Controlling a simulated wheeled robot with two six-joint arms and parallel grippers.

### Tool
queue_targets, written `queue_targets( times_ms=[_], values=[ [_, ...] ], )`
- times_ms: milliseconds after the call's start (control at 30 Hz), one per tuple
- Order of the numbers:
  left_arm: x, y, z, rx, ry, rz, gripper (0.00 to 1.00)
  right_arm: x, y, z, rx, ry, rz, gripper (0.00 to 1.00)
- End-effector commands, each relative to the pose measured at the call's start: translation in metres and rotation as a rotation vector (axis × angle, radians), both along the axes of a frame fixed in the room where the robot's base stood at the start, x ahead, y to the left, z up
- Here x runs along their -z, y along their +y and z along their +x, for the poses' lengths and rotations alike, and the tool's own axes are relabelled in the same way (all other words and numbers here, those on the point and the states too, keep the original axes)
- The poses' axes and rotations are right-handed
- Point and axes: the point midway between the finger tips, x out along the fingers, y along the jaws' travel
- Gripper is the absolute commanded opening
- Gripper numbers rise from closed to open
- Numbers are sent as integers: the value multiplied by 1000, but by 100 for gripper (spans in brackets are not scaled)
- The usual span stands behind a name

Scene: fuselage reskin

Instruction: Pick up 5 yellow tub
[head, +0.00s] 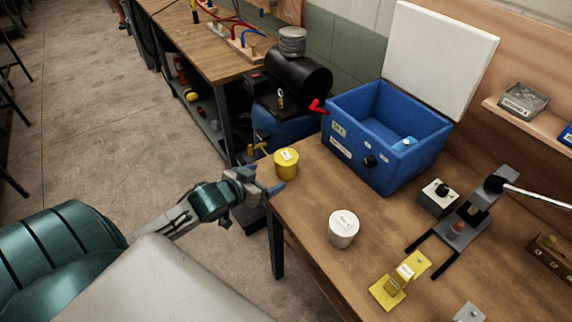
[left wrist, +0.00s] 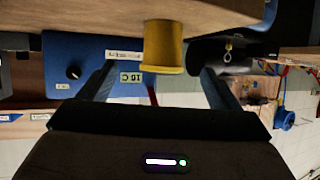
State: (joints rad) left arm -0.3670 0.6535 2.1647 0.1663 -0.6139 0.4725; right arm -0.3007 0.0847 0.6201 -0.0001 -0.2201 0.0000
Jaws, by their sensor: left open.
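The yellow tub (head: 286,164) stands upright at the left corner of the wooden table, with a white label on its lid. In the left wrist view, which is upside down, the tub (left wrist: 163,47) shows ahead, between the lines of the two fingers. My left gripper (head: 266,182) is at the table's left edge, just left of and in front of the tub. Its fingers (left wrist: 160,85) are apart with nothing between them. I cannot tell whether a finger touches the tub. My right gripper is not in view.
An open blue cool box (head: 365,165) stands behind the tub. A white tub (head: 343,229) and a yellow stand (head: 388,290) are to the right on the wooden table (head: 310,215). A black cylindrical tank (head: 298,78) is beyond the table's far left corner.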

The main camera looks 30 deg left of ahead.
Motion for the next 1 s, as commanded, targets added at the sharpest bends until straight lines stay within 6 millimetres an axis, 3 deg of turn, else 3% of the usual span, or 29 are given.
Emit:
queue_targets(
  times_ms=[167,400,667,1000],
  values=[
    [-6,5,19,12,-44,-20,84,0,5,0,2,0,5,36],
    [7,2,51,11,-43,-22,84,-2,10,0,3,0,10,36],
    [14,0,68,14,-41,-20,84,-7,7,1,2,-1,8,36],
    [34,-2,105,14,-42,-20,84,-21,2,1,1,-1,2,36]
  ],
)
